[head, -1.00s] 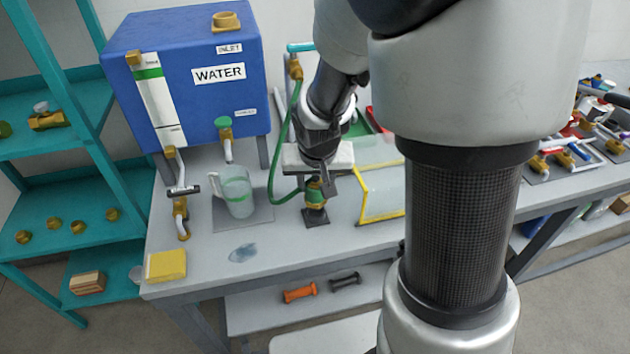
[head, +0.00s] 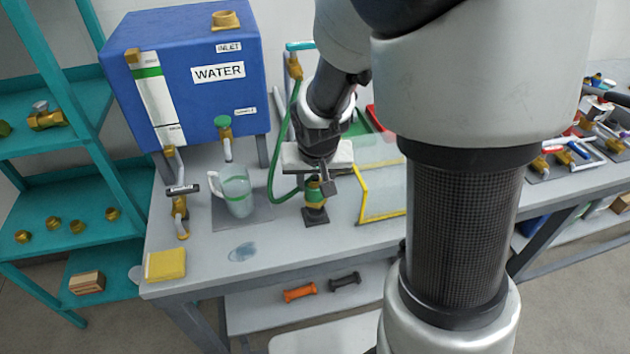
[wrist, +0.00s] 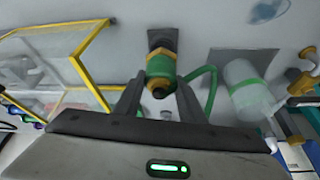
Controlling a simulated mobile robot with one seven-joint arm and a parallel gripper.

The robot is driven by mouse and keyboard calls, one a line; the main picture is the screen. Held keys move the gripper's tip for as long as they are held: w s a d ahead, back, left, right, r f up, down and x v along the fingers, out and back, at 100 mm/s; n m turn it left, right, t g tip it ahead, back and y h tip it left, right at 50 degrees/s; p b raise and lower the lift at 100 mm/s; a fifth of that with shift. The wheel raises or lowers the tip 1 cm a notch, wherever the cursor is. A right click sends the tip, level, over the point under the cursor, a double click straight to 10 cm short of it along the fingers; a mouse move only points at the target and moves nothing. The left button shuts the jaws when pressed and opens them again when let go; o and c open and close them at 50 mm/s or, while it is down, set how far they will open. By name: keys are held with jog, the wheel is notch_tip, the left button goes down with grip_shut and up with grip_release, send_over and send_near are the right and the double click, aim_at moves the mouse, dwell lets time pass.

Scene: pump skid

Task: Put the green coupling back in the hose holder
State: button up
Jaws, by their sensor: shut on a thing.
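The green coupling (wrist: 161,66) is brass with a green band, seen between my two fingertips in the wrist view. In the head view the coupling (head: 314,188) is upright, partly covered by my gripper (head: 324,184). My gripper (wrist: 161,88) is shut on it from above. The green hose (head: 272,180) loops from the coupling up to a pipe.
A clear jug (head: 237,194) stands left of the holder under the blue water tank (head: 190,75). A yellow-framed clear guard (head: 382,195) stands close on the right. A yellow sponge (head: 166,265) and a wet patch (head: 243,251) are near the bench front.

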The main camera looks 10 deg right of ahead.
jog(key=shift+f+b, duration=1.45)
jog(key=shift+f, duration=0.25)
jog(key=o, duration=1.2)
jog(key=shift+o, duration=0.2)
jog(key=p+v, duration=0.3)
jog(key=v, duration=1.4)
jog(key=shift+r, duration=0.25)
jog(key=shift+s, duration=0.1)
jog(key=s+d+r+n+t+p, duration=0.1)
jog(key=s+r+n+p, duration=0.1)
jog(key=s+r+p, duration=0.8)
notch_tip(320, 180, up, 5)
jog(key=shift+s+r+y, duration=0.25)
jog(key=shift+s+y, duration=0.15)
jog(key=shift+s, duration=0.5)
